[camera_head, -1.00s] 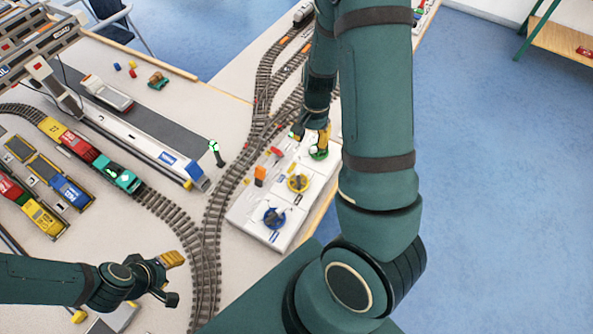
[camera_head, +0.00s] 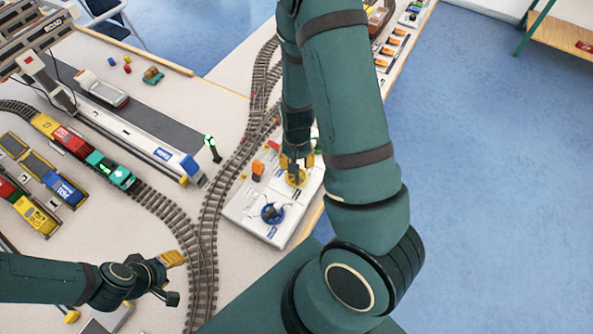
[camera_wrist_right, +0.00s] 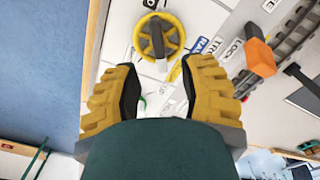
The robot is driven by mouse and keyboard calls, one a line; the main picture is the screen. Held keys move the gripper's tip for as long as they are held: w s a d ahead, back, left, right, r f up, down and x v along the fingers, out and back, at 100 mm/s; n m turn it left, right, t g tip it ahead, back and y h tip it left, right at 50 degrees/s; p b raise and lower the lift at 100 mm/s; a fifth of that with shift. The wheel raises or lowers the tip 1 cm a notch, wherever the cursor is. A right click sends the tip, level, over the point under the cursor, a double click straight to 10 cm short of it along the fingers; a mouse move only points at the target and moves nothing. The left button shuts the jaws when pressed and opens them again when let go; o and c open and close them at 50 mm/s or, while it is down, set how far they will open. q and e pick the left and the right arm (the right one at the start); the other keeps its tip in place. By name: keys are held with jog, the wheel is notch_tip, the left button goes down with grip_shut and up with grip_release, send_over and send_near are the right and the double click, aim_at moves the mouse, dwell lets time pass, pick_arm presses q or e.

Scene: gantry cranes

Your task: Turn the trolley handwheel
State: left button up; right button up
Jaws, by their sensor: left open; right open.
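A white control panel (camera_head: 245,213) carries a yellow handwheel (camera_head: 297,179) and a blue handwheel (camera_head: 272,213). I cannot tell from the labels which one is the trolley handwheel. My right gripper (camera_head: 297,160) is by the yellow handwheel and partly covers it in the head view. In the right wrist view, the yellow handwheel (camera_wrist_right: 158,37) with its dark centre bar lies just beyond the open, empty fingers of the right gripper (camera_wrist_right: 163,78). My left gripper (camera_head: 172,279) is open and empty, low over the table at the left, away from the panel.
An orange block-like lever (camera_head: 257,169) stands on the panel near the yellow handwheel; it also shows in the wrist view (camera_wrist_right: 261,57). Curved track (camera_head: 212,215) runs along the panel's left side. A toy train (camera_head: 108,168) and a gantry crane (camera_head: 45,40) are farther left.

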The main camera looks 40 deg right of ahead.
jog(key=shift+f+b, duration=0.35)
jog(key=shift+f, duration=1.75)
grip_shut()
